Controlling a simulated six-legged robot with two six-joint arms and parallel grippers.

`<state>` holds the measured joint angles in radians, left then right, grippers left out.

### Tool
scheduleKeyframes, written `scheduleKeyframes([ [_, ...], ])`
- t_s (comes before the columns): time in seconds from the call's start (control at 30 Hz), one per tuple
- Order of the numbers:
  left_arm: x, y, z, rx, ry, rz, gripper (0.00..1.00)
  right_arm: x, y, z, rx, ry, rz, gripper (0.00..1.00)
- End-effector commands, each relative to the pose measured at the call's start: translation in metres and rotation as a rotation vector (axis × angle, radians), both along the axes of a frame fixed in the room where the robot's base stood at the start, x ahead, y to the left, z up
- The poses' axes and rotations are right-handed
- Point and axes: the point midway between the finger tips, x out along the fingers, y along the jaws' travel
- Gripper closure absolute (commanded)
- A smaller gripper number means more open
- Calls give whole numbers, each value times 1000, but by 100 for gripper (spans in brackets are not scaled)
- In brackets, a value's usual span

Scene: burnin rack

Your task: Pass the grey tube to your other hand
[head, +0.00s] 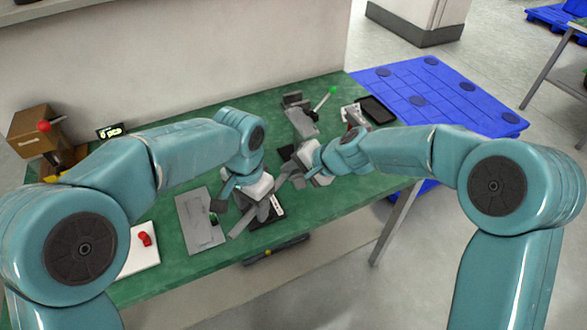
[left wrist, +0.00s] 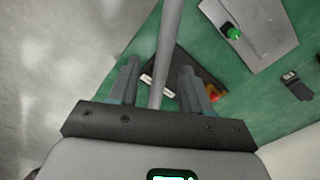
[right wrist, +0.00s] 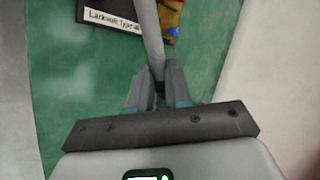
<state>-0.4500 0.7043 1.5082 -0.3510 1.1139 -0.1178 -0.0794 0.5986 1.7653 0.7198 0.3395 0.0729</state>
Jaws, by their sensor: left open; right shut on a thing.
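The grey tube (head: 240,224) slants between my two grippers in the head view, its free end toward the lower left. My right gripper (head: 285,180) is shut on it; in the right wrist view (right wrist: 156,72) the tube (right wrist: 147,28) runs up from between the closed fingers. My left gripper (head: 246,202) is open around the tube's other part. In the left wrist view the tube (left wrist: 168,45) passes between the spread left fingers (left wrist: 159,75). Whether either left finger touches it, I cannot tell. Part of the tube is hidden by the left gripper.
The green table (head: 180,265) carries a grey plate (head: 199,232), a white board (head: 140,262) with a red knob, and a lever fixture (head: 300,118) with a green ball. A brown box (head: 33,135) is at far left. A blue pallet (head: 440,90) lies beyond the table's right end.

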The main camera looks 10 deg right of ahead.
Motion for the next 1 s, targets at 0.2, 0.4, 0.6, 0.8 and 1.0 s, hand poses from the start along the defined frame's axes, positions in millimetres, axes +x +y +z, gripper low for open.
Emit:
scheduleKeyframes([
  [0.2,1,-1,47,-4,-6,0,52,0,0,0,0,0,0,100],
  [0.4,0,-1,89,-2,-4,-1,52,0,0,0,0,0,0,100],
  [0.6,0,-1,109,-4,2,0,52,0,0,0,0,0,0,100],
  [0.8,-19,-14,67,-72,119,68,52,0,0,0,0,0,0,100],
  [1.0,-82,-40,-25,-223,421,372,52,0,0,0,0,0,0,100],
])
